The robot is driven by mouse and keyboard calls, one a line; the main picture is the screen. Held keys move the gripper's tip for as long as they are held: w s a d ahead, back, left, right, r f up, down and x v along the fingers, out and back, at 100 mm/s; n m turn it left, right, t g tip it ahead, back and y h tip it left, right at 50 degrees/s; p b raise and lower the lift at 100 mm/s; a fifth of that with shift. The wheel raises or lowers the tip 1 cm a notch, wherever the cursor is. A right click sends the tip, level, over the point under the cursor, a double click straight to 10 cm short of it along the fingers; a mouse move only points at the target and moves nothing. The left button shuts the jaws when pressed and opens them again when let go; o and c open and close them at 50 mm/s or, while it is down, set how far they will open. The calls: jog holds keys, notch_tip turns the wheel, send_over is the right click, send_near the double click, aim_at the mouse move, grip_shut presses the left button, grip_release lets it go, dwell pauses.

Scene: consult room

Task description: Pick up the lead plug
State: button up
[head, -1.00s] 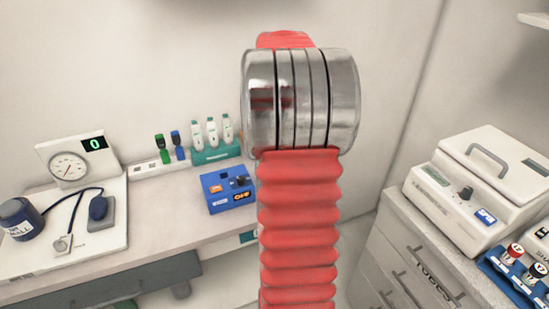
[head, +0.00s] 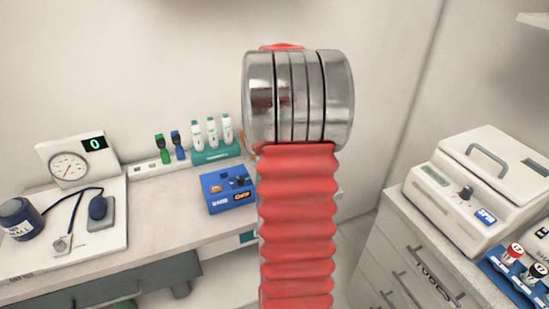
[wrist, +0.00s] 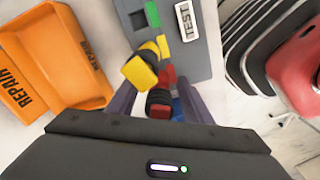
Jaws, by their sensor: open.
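In the wrist view my gripper (wrist: 155,95) is open, with a dark purple finger on each side. Between and just beyond the fingers is a yellow plug-like piece with a dark end (wrist: 139,72). Close by it is a dark, ridged piece with red on it (wrist: 160,100). I cannot tell for certain which of these is the lead plug, or whether a finger touches either. They lie at the near side of a grey box (wrist: 196,55) with a TEST label and green, yellow and red patches. The gripper is not visible in the head view.
An orange REPAIR tray (wrist: 45,60) lies left of the gripper. A red and black ridged object (wrist: 292,75) stands at the right. The head view shows a blue box (head: 228,190) on the counter and a white SPIN machine (head: 480,190) on drawers.

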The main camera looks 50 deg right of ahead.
jog(key=shift+c, duration=0.7)
jog(key=c, duration=1)
notch_tip(320, 180, up, 18)
jog(key=shift+r, duration=0.15)
dwell(0.5)
jog(key=shift+r, duration=1.95)
